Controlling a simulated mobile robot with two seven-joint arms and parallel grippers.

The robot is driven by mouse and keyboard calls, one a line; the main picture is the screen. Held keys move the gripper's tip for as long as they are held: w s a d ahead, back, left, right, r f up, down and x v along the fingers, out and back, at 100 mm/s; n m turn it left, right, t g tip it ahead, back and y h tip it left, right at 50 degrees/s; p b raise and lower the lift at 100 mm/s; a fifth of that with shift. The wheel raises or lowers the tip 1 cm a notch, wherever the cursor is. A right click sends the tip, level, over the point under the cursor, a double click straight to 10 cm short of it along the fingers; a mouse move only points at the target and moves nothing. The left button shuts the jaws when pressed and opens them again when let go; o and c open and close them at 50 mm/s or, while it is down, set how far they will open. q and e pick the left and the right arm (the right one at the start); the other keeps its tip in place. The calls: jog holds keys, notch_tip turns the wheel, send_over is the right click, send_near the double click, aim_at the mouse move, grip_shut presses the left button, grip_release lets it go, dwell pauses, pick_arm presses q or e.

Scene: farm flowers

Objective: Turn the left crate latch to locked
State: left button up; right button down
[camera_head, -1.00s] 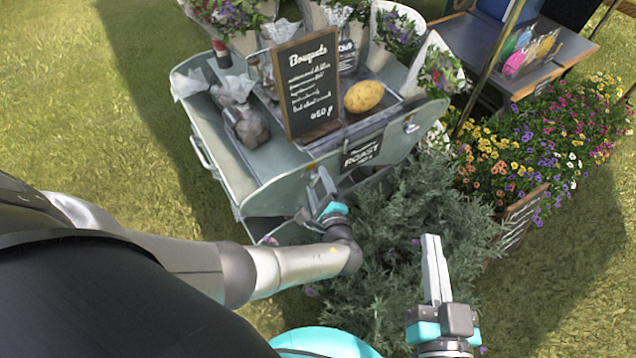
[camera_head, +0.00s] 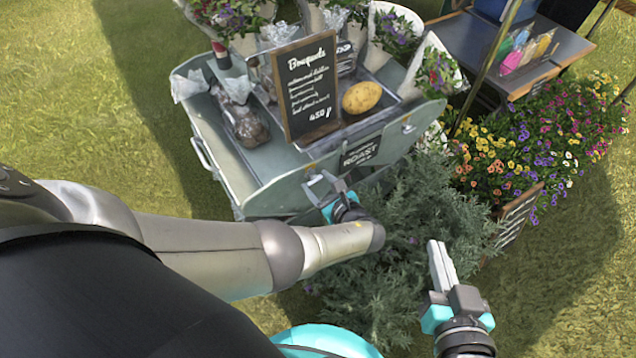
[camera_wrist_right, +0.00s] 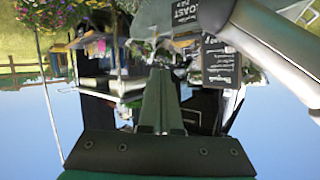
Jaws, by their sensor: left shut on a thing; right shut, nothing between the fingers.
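The grey-green metal crate (camera_head: 270,165) stands upper centre in the head view. A pale latch-like fitting (camera_head: 408,125) shows at the right of its front face. My left gripper (camera_head: 320,184) is at the left part of that front face, shut on a small part there that looks like the left latch. The fingers cover most of that part, so its exact angle is unclear. My right gripper (camera_head: 438,262) is shut and empty, lower right, apart from the crate. Its shut fingers also show in the right wrist view (camera_wrist_right: 162,100).
A chalkboard sign (camera_head: 309,88), a yellow potato-like object (camera_head: 361,97) and wrapped bouquets stand on the crate. A leafy bush (camera_head: 425,210) fills the space below its front, close to both grippers. A flower planter (camera_head: 515,215) stands at right. Grass is open at left.

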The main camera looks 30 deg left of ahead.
pick_arm(q)
jog(key=shift+d+m+g, duration=0.1)
jog(key=shift+m+g, duration=0.2)
jog(key=shift+m, duration=0.4)
pick_arm(e)
jog(key=shift+s+a+r+t+y, duration=0.1)
jog(key=shift+a+r+t+y, duration=0.1)
jog(key=shift+a+t+y, duration=0.3)
jog(key=shift+d+r, duration=0.1)
pick_arm(q)
jog(key=o, duration=1.4)
jog(key=shift+c, duration=0.2)
jog(key=shift+y, duration=0.3)
